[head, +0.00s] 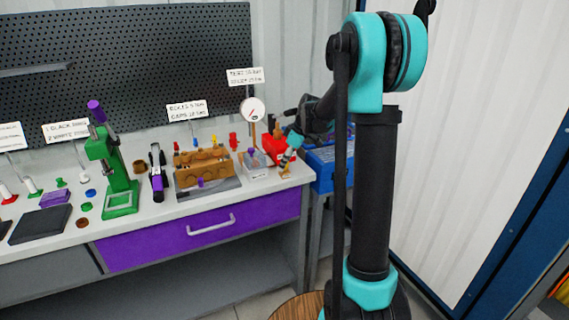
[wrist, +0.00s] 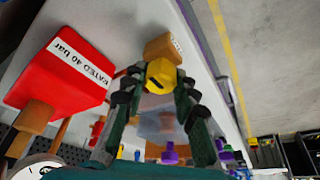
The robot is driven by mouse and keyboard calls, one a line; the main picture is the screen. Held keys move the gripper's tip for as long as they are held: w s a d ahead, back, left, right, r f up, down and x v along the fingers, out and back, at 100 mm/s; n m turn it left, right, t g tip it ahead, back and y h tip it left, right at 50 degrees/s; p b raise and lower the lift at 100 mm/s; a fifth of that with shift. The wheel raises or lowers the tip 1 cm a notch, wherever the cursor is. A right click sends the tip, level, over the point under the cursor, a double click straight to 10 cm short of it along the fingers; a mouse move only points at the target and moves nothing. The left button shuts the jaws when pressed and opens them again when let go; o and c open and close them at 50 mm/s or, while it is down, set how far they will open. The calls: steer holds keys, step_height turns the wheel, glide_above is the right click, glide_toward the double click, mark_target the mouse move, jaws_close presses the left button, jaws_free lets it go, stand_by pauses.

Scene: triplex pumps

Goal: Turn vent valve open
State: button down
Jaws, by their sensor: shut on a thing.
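In the wrist view a yellow knob (wrist: 161,74) with a dark mark on its face sits between my fingertips. It appears to be the vent valve's handle; its open or shut position cannot be read. My gripper (wrist: 158,88) is shut on this knob, one finger on each side. A tan block (wrist: 163,47) with a small label lies just beyond it. In the head view my gripper (head: 288,159) reaches down at the bench's right end, above a small tan piece (head: 285,174). The knob cannot be made out there.
A red block (wrist: 60,75) marked "RATED 40 bar" is close on the left in the wrist view. In the head view a gauge (head: 253,110), a clear box (head: 255,168) and a wooden fixture (head: 203,166) stand nearby. A blue case (head: 321,158) is right of the bench.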

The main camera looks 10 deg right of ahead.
stand_by(0.4)
steer(key=c, duration=1.2)
jaws_free()
steer(key=v, duration=1.2)
steer(key=s+d+f+m+h, duration=0.1)
steer(key=s+f+m, duration=0.3)
steer(key=s, duration=0.6)
steer(key=s+d+f+m+t+h, duration=0.1)
steer(key=s+f+m, duration=0.3)
steer(key=s+f, duration=0.5)
steer(key=s+d+f+m+t+h, duration=0.1)
steer(key=s+f+m, duration=0.3)
steer(key=s, duration=0.7)
steer(key=shift+d+f+m+h, duration=0.15)
steer(key=shift+d+f+h, duration=0.1)
steer(key=shift+f, duration=0.45)
steer(key=shift+d+f+m+h, duration=0.15)
steer(key=shift+f+h, duration=0.1)
steer(key=shift+f, duration=0.45)
